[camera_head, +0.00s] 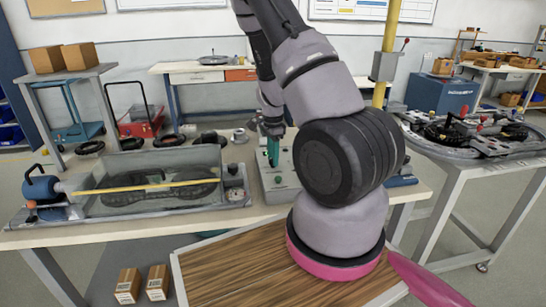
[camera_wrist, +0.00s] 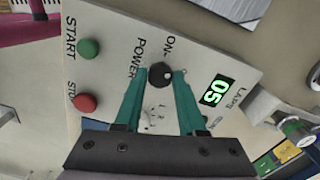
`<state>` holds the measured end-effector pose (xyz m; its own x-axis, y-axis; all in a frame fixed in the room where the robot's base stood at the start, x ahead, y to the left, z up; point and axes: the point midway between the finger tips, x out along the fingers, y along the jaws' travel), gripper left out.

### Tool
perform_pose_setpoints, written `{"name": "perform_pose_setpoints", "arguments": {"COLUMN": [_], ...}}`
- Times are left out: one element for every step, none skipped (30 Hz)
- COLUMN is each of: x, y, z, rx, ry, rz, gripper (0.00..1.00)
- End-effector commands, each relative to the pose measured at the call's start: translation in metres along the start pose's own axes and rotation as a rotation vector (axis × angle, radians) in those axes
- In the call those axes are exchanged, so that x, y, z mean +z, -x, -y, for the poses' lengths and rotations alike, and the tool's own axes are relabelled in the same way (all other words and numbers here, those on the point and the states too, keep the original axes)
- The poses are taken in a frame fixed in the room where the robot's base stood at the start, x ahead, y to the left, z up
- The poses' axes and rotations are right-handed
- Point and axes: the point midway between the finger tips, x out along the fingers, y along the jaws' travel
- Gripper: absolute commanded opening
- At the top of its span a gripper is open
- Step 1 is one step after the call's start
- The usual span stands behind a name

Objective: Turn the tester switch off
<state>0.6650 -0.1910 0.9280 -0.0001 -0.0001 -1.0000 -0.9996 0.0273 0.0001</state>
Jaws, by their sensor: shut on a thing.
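The tester's control box (camera_wrist: 110,62) is a pale panel marked START, POWER and LAPS. Its power switch is a round black knob (camera_wrist: 160,75) by the word ON, with a small light mark on it. My gripper (camera_wrist: 161,84) has teal fingers, one on each side of the knob, shut on it. In the head view, my gripper (camera_head: 272,162) points down at the control box (camera_head: 281,196) on the bench. The knob is hidden there.
A green button (camera_wrist: 89,49) and a red button (camera_wrist: 86,103) sit beside the knob, and a lit display (camera_wrist: 212,91) reads 05. A clear-walled tester trough (camera_head: 150,190) stands left of the box. A round track (camera_head: 470,135) stands on the right table.

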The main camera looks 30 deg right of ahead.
Motion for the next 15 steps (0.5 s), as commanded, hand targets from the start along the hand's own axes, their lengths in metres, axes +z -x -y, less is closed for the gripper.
{"name": "perform_pose_setpoints", "arguments": {"x": [0.0003,0.0005,0.0007,0.0007,0.0006,0.0003,0.0002,0.0004,0.0007,0.0008,0.0006,0.0003,0.0003,0.0004,0.0006], "y": [0.0001,0.0001,0.0001,0.0001,0.0002,0.0003,0.0003,0.0003,0.0002,0.0001,0.0001,0.0001,0.0001,0.0000,0.0000], "z": [0.0003,0.0004,0.0004,0.0004,0.0004,0.0005,0.0005,0.0005,0.0005,0.0004,0.0004,0.0004,0.0004,0.0004,0.0004], "rx": [0.000,0.000,0.000,0.000,0.000,-0.001,-0.001,-0.001,-0.001,0.000,0.000,-0.001,-0.001,-0.001,0.000], "ry": [-0.042,-0.071,-0.108,-0.137,-0.165,-0.204,-0.232,-0.260,-0.297,-0.324,-0.351,-0.387,-0.414,-0.437,-0.467], "rz": [0.000,0.000,0.000,0.000,0.000,0.000,-0.001,0.000,0.000,0.000,0.000,0.000,0.000,0.000,0.000], "gripper": [0.00,0.00,0.00,0.00,0.00,0.00,0.00,0.00,0.00,0.00,0.00,0.00,0.00,0.00,0.00]}}
